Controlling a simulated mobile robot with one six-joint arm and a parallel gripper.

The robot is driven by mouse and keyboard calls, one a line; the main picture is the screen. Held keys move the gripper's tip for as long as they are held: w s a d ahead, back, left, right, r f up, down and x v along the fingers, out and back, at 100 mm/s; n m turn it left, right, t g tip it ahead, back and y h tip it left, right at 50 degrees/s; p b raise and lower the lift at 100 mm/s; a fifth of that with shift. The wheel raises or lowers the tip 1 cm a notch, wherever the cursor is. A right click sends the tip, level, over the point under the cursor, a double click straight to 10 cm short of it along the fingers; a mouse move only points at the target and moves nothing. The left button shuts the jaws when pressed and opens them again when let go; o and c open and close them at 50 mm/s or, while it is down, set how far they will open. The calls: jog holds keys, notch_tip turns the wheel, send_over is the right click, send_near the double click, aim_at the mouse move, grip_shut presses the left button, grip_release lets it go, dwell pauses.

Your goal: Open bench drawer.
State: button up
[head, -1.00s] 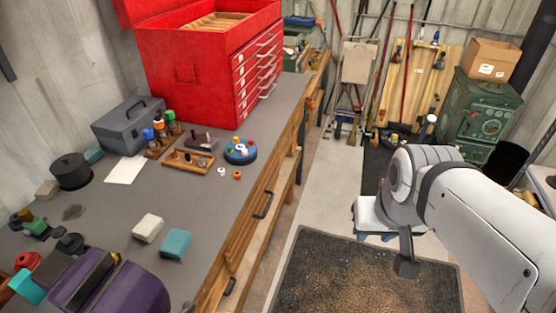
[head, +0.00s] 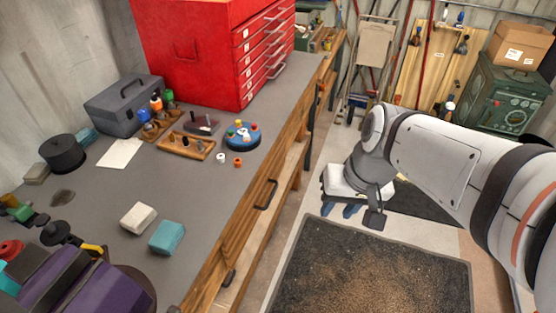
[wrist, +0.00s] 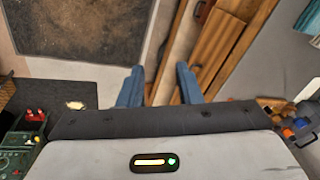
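The workbench (head: 110,240) has wooden drawer fronts (head: 244,225) along its right side, and they look shut. My gripper (head: 342,208) has blue fingers and hangs over the floor, right of the bench and apart from the handles. The wrist view shows the gripper (wrist: 159,85) open, with nothing between the fingers.
A red tool chest (head: 205,50) stands at the back of the bench. A grey toolbox (head: 122,103), a teal block (head: 167,237) and a white block (head: 138,217) are on top. A dark mat (head: 375,270) covers floor beside the bench.

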jog(key=w+a+f+g+y+b, duration=0.1)
jog(key=w+a+f+y+b, duration=0.15)
jog(key=f, duration=0.25)
jog(key=w+a+f+g+y+b, duration=0.1)
jog(key=f+b, duration=0.2)
jog(key=f, duration=0.2)
jog(key=w+a+f+m+t+y+b, duration=0.2)
jog(key=w+f+m+t+y+b, duration=0.25)
jog(key=w+f+y+b, duration=0.85)
jog(key=w+a+f+t+h+b, duration=0.1)
jog(key=w+a+f+h, duration=0.3)
jog(key=w, duration=0.4)
jog(key=a+f+b, duration=0.1)
jog(key=a, duration=0.1)
jog(key=shift+w+a+f, duration=0.15)
jog(key=shift+w+a, duration=0.05)
jog(key=shift+a, duration=0.15)
jog(key=shift+n, duration=0.25)
grip_shut()
